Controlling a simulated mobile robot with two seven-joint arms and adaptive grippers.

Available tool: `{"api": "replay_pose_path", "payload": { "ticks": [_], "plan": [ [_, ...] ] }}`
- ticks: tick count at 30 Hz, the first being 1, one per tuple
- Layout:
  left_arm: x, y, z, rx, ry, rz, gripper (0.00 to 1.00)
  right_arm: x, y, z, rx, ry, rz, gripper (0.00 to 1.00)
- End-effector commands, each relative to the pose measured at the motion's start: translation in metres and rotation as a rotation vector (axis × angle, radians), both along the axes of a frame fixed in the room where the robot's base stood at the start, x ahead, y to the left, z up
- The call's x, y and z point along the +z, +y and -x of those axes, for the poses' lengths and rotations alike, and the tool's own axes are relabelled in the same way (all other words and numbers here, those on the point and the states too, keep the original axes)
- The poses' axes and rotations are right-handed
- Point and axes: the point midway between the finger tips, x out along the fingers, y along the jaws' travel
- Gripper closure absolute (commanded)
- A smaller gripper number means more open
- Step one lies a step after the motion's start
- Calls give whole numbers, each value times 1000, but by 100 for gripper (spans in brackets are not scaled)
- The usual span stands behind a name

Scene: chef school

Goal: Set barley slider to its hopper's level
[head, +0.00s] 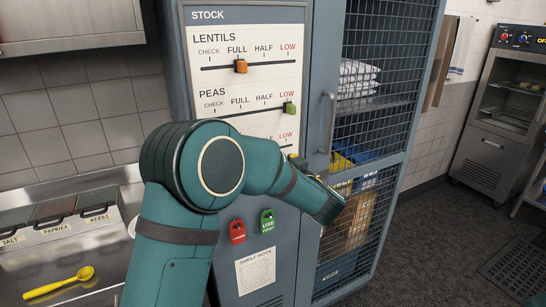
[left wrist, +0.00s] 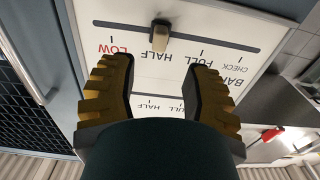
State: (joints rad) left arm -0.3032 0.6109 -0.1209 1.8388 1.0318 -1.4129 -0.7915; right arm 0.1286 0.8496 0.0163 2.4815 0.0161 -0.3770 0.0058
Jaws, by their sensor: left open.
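The stock board (head: 250,90) hangs on the blue-grey cabinet in the head view. The barley row is mostly hidden by my left arm there; only a LOW label shows. In the left wrist view, the board appears upside down, and the tan barley slider knob (left wrist: 160,32) sits on its dark track by the HALF mark. My left gripper (left wrist: 155,75) is open, with yellow-black fingers apart on either side of the knob's line. The knob is beyond the fingertips and not held. My right gripper is not in view. No barley hopper is identifiable.
The orange lentils slider (head: 241,66) is at FULL and the green peas slider (head: 290,108) is at LOW. A cabinet handle (head: 327,122) and mesh door (head: 375,90) are right of the board. A steel counter with a yellow spoon (head: 60,282) is at left.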

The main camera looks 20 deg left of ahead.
Motion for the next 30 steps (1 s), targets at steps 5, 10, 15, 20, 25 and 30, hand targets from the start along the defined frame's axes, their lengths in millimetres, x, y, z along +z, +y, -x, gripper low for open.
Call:
{"api": "replay_pose_path", "payload": {
  "ticks": [5,10,15,20,25,30],
  "plan": [
    [0,-22,19,-1,0,0,52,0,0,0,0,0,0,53],
    [0,-32,28,1,0,0,52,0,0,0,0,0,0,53],
    [0,-33,30,2,-1,-1,52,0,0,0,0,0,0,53],
    [0,-33,30,1,-1,-1,52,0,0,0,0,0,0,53],
    [-1,-33,29,-1,1,-1,52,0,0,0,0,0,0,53],
    [-42,-37,21,-113,50,29,52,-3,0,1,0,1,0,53]
  ]
}}
